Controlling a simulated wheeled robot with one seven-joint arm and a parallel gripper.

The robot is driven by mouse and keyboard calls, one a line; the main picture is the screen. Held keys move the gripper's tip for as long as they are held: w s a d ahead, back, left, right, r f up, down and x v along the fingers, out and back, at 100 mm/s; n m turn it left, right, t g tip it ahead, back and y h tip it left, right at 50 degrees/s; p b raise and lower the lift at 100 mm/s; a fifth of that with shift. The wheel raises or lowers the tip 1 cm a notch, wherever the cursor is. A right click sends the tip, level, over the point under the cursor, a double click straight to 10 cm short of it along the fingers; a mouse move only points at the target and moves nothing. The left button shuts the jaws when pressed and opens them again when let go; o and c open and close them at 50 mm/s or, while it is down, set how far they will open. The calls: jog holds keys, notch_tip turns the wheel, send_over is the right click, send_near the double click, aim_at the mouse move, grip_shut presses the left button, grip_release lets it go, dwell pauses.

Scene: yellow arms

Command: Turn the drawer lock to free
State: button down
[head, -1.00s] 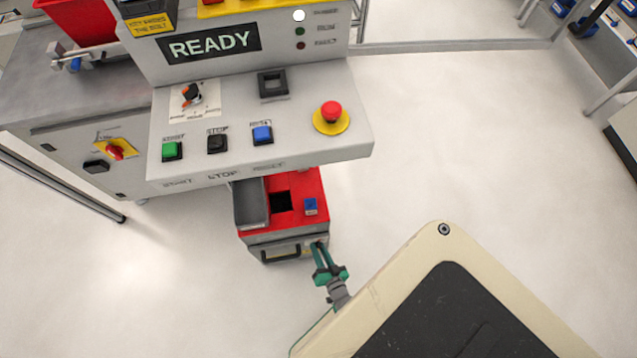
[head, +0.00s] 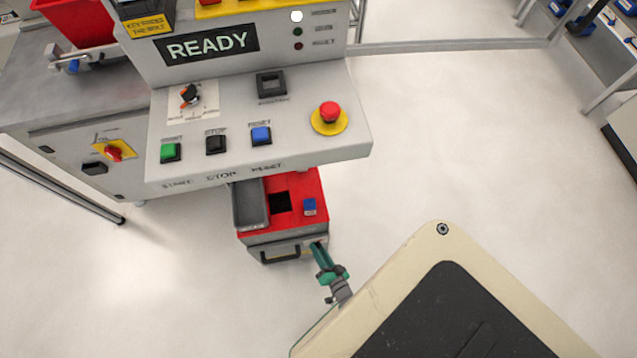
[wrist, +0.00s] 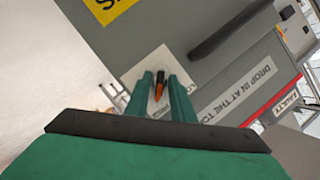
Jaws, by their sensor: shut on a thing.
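The drawer lock is a small knob with an orange pointer (wrist: 158,90) on a pale plate (wrist: 140,72) on the grey drawer front (wrist: 200,45), seen in the wrist view. My gripper (wrist: 160,82) has its green fingers on either side of the knob and is shut on it. In the head view my gripper (head: 319,250) is at the right end of the drawer front (head: 290,253) of the red-topped cabinet (head: 311,188). The knob is hidden there by the fingers. The dark drawer handle (wrist: 228,28) is beside the lock.
The control desk (head: 300,110) with buttons and a red emergency stop (head: 331,112) overhangs the cabinet. A grey tray (head: 250,203) and a blue block (head: 310,206) are on the cabinet top. The floor to the right is clear.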

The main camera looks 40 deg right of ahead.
jog(key=c, duration=1.8)
grip_release()
jog(key=shift+c, duration=0.2)
jog(key=shift+s, duration=0.1)
jog(key=v, duration=1)
jog(key=shift+s, duration=0.3)
jog(key=shift+a+r, duration=0.1)
jog(key=shift+r, duration=0.05)
jog(key=a+r+n+y, duration=0.1)
jog(key=a+r+n, duration=0.3)
jog(key=r, duration=1.1)
jog(key=a+r+n+y, duration=0.1)
jog(key=a+r+n, duration=0.3)
jog(key=r, duration=1.1)
jog(key=w+a+r+n+t+y, duration=0.1)
jog(key=a+r+n, duration=0.3)
jog(key=a+r, duration=0.5)
notch_tip(320, 180, up, 6)
jog(key=shift+a+r+n+y, duration=0.1)
jog(key=shift+a+n+y, duration=0.2)
jog(key=shift+y, duration=0.1)
